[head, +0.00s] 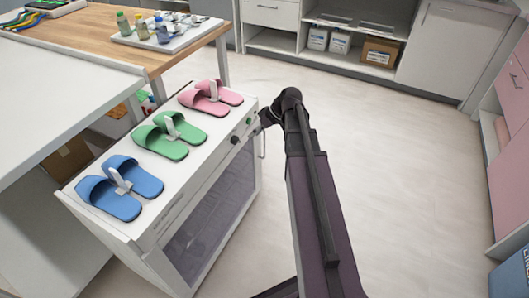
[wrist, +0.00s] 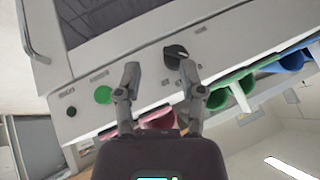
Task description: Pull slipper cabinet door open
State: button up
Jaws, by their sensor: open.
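The white slipper cabinet (head: 150,225) stands left of my arm, with a dark-glazed door (head: 212,205) in its front that looks shut. The upright door handle (head: 263,145) is at the door's right edge, partly beside my arm. In the wrist view the picture is turned over; the handle (wrist: 38,35) is at the upper left and the dark door glass (wrist: 110,18) at the top. My gripper (wrist: 160,72) is open and empty, before the control strip with a black knob (wrist: 174,54) and green button (wrist: 103,94). It is apart from the handle. In the head view my arm hides most of it.
Blue (head: 120,187), green (head: 170,135) and pink slippers (head: 210,97) lie on the cabinet top. A white table (head: 60,95) adjoins at left. Open floor (head: 400,180) lies to the right. Pink drawers (head: 512,150) and a blue box (head: 510,275) are at the right edge.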

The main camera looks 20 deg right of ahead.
jog(key=w+d+f+n+t+y+b, duration=0.1)
jog(key=w+d+f+n+t+b, duration=0.1)
jog(key=d+f+b, duration=0.5)
jog(key=w+d+f+n+t+y+b, duration=0.2)
jog(key=d+f+t+b, duration=0.2)
jog(key=d+f+b, duration=0.4)
jog(key=shift+w+d+b, duration=0.35)
jog(key=shift+d+b, duration=1.85)
jog(key=shift+b, duration=0.8)
jog(key=shift+a+f, duration=0.1)
jog(key=shift+b+x, duration=2.65)
jog(key=shift+x, duration=4.15)
